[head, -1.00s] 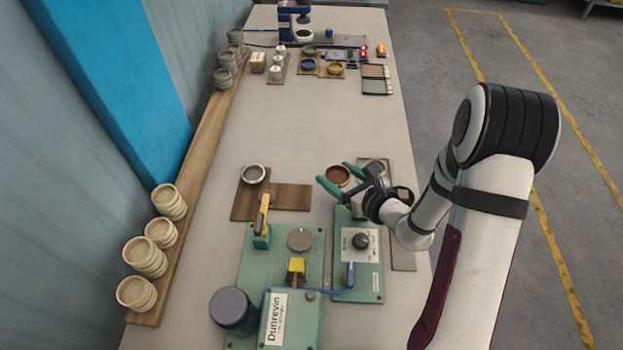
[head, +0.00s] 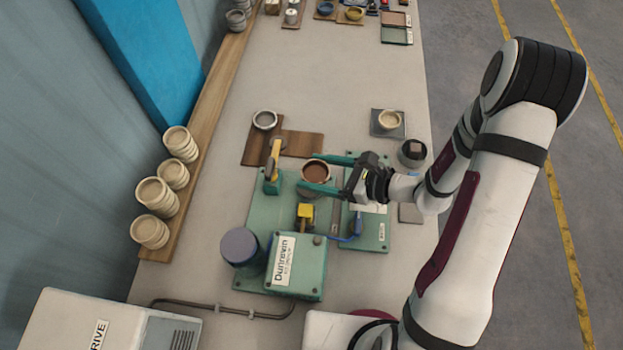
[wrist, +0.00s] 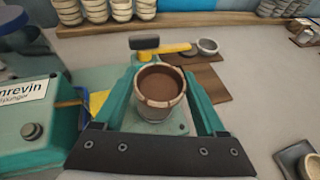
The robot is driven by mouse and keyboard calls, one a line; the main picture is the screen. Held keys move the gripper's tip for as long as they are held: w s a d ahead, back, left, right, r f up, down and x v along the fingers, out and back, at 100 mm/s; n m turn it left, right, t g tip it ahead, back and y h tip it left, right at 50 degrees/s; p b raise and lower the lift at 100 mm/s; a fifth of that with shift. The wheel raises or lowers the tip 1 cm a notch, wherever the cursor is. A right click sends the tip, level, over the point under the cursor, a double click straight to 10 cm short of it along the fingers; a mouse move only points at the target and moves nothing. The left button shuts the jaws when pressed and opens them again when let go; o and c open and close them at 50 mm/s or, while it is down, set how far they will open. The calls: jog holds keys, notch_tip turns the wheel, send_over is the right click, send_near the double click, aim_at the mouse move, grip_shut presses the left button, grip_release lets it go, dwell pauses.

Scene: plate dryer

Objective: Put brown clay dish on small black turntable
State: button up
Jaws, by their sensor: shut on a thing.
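The brown clay dish (head: 315,173) is round with a pale rim and a reddish-brown inside. My gripper (head: 311,174) is shut on it, with one green finger on each side. The dish also shows upright between the fingers in the wrist view (wrist: 160,88). It is over the green machine base (head: 262,215), where the grey disc seen earlier is now hidden. I cannot tell whether the dish touches anything below. A small dark round thing (head: 412,153) stands right of the gripper. I cannot tell which of these is the turntable.
A yellow-handled part (head: 273,165) rises left of the dish, and a yellow block (head: 305,214) stands in front. The green Dunrevin box (head: 297,265) is nearer. A pale bowl (head: 389,119) and grey ring-like bowl (head: 265,119) stand behind.

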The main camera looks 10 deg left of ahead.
aim_at(311, 180)
jog(key=f, duration=0.2)
jog(key=a+f, duration=0.1)
jog(key=f, duration=0.1)
jog(key=shift+w+a, duration=0.1)
jog(key=shift+a, duration=0.05)
jog(key=shift+f, duration=0.4)
jog(key=shift+f, duration=0.15)
jog(key=o, duration=1.1)
